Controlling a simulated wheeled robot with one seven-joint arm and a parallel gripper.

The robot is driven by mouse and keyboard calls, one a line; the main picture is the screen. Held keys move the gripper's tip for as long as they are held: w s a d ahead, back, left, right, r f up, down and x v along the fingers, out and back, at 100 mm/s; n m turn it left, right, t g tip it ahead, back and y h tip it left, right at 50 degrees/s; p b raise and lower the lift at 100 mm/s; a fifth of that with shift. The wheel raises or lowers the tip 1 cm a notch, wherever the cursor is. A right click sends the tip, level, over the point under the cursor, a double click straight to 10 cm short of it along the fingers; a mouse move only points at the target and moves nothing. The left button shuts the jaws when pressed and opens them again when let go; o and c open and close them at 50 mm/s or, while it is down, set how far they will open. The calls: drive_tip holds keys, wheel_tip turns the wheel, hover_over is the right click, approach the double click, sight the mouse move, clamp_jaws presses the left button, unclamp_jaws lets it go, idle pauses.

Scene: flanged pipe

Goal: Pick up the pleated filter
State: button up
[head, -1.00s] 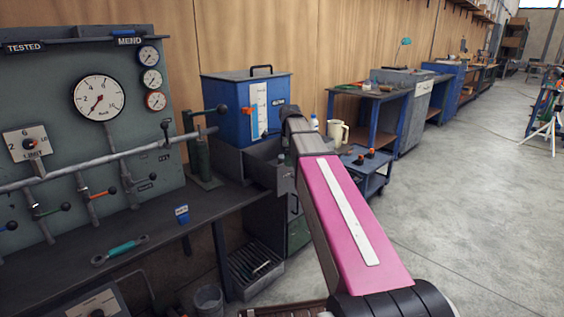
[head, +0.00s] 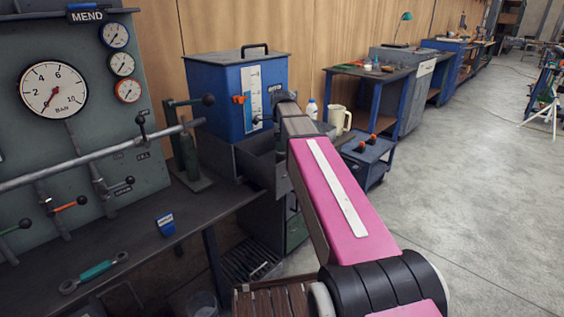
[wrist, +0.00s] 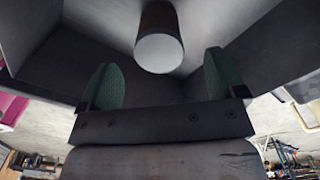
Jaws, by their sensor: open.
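In the wrist view, a short cylinder (wrist: 158,52) with a pale round end and a dark brownish side is inside a grey-walled box-like space. It appears to be the pleated filter, though its pleats cannot be made out. My gripper (wrist: 159,66) is open, its two green-padded fingers wide apart. The cylinder's pale end shows between and beyond the fingertips, with visible gaps on both sides. In the head view my gripper and the filter are hidden behind my pink arm, at the grey open tray below the blue tank (head: 235,95).
Grey walls (wrist: 268,50) of the space stand close on both sides of my fingers. A blue cart (head: 367,160) stands right of the tank. Open floor lies at right.

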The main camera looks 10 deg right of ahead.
sight(281, 157)
drive_tip(key=shift+s+f, duration=0.15)
drive_tip(key=shift+f, duration=3.5)
drive_tip(key=c, duration=1.1)
